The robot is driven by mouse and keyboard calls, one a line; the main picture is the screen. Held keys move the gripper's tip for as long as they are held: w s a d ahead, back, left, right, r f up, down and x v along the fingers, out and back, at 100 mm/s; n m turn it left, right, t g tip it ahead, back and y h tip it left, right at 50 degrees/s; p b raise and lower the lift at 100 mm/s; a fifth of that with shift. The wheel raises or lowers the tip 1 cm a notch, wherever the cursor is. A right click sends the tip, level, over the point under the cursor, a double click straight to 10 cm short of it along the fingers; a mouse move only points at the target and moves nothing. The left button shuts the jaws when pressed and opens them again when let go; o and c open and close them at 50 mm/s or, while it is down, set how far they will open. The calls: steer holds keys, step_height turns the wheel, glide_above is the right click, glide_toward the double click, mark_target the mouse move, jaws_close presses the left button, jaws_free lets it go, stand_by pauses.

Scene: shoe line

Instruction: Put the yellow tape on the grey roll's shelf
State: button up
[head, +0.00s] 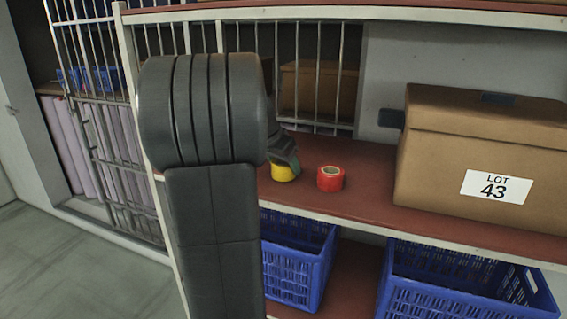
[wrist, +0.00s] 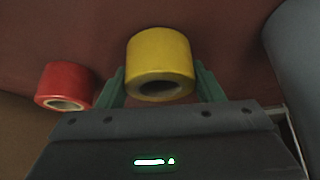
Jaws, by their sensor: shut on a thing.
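The yellow tape (head: 285,172) is at the middle shelf (head: 360,205), partly hidden by my gripper in the head view. In the wrist view the yellow tape (wrist: 160,58) sits between the two green fingers of my gripper (wrist: 160,88), which is shut on it. I cannot tell whether the tape still touches the shelf. A red tape (head: 330,178) stands on the same shelf just to its right; it also shows in the wrist view (wrist: 66,84), apart from the gripper. I cannot make out a grey roll in either view.
A cardboard box (head: 480,150) labelled LOT 43 stands on the right of the middle shelf. Blue crates (head: 300,262) (head: 465,290) are on the lower shelf. Metal bars (head: 310,80) close the shelf's back left. A barred gate (head: 110,150) and open floor (head: 70,265) are at left.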

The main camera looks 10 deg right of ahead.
steer(key=o, duration=0.6)
steer(key=shift+f, duration=0.2)
steer(key=shift+c, duration=0.2)
steer(key=o, duration=0.4)
steer(key=shift+r, duration=0.1)
steer(key=shift+o, duration=0.2)
steer(key=shift+r, duration=0.3)
steer(key=b+v, duration=0.1)
steer(key=v, duration=1)
steer(key=shift+s+a+r, duration=0.2)
steer(key=shift+r, duration=0.1)
